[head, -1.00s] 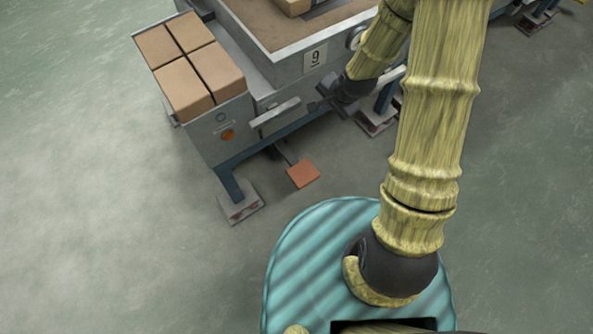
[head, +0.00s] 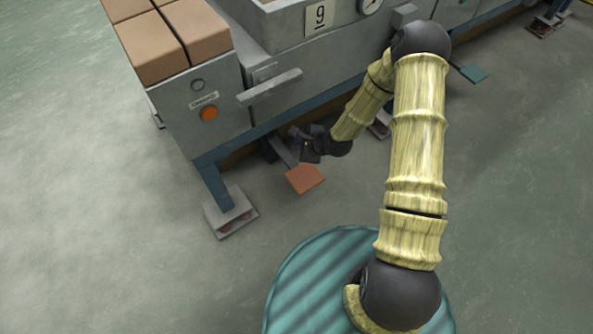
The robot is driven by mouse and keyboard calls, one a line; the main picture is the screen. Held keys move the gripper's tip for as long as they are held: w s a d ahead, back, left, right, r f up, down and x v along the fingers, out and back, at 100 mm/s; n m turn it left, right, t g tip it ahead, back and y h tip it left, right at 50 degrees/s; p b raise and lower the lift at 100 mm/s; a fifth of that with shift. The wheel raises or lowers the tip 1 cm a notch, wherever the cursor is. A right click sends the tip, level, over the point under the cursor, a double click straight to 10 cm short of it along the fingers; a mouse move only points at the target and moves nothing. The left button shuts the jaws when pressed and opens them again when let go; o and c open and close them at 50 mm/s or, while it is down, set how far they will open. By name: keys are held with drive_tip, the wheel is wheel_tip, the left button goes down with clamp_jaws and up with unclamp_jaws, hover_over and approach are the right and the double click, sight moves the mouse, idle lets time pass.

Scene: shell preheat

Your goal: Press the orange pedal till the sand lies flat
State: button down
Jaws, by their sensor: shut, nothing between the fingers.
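The orange pedal (head: 305,179) is a flat square plate on a grey lever, low under the front of the grey machine. My gripper (head: 302,145) is dark and small in the head view, shut and empty. It appears just above and behind the pedal's far edge; I cannot tell whether it touches the pedal or its lever. The sand does not show in this view; only the front wall of the box (head: 290,30) with a "9" plate is visible.
Brown blocks (head: 190,28) lie on the machine's left end, above an orange button (head: 209,114). A grey handle bar (head: 270,87) juts out above the pedal. A machine foot (head: 231,213) stands left of it. A teal pedal (head: 473,74) is farther right. Floor at left is clear.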

idle(0.3)
drive_tip(key=b, duration=0.7)
hover_over(299, 167)
wheel_tip(299, 167, down, 6)
drive_tip(key=shift+w+a+f, duration=0.1)
drive_tip(key=shift+w+f, duration=0.05)
drive_tip(key=shift+f, duration=0.1)
drive_tip(key=shift+f+b, duration=0.45)
drive_tip(key=shift+f, duration=0.65)
idle(0.7)
drive_tip(key=shift+f, duration=0.4)
